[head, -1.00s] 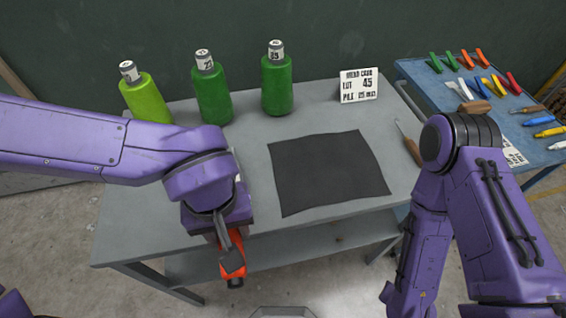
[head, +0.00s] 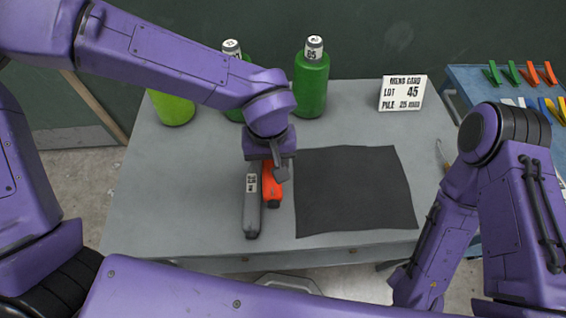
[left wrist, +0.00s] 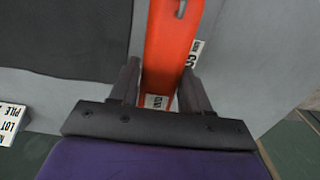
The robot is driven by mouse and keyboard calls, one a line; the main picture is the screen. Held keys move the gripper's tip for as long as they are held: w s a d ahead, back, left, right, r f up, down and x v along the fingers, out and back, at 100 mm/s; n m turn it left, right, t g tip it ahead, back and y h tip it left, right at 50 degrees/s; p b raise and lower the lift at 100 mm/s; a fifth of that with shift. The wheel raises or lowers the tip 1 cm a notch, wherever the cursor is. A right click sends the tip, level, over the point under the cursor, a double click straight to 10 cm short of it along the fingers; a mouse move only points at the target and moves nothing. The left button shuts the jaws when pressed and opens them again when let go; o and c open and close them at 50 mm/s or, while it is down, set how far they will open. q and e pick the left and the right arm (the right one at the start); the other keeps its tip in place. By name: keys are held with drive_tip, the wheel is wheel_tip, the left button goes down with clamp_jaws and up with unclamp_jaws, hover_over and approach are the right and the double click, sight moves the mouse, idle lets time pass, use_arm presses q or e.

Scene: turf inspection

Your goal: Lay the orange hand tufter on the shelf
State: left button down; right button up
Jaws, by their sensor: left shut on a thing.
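The orange hand tufter (head: 271,190) is in my left gripper (head: 270,166), over the grey table top (head: 150,205). In the left wrist view the orange tufter (left wrist: 173,40) runs between the two fingers of the left gripper (left wrist: 160,88), which are shut on it. It is close beside a grey tufter (head: 252,210) with a white label. I cannot tell whether the two touch or whether the orange one rests on the table. The shelf under the table is almost wholly hidden by the table top and my arm. My right arm shows at the right, its gripper out of view.
A dark square mat (head: 355,190) lies right of the tufters. Green bottles (head: 311,85) and a lot card (head: 402,93) stand along the back. A blue table (head: 475,75) with coloured clips is at the right. The table's left part is clear.

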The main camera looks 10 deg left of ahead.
use_arm(q)
drive_tip(key=w+f, duration=0.4)
drive_tip(key=f, duration=0.1)
drive_tip(key=shift+w+d+f, duration=0.2)
drive_tip(key=shift+w+d, duration=0.1)
drive_tip(key=shift+d, duration=0.05)
wheel_tip(320, 180, down, 3)
drive_tip(key=shift+r+p, duration=0.1)
drive_tip(key=shift+p, duration=0.2)
drive_tip(key=shift+w+f, duration=0.25)
drive_tip(key=shift+f, duration=0.15)
drive_tip(key=shift+s+f, duration=0.1)
drive_tip(key=c, duration=0.8)
unclamp_jaws()
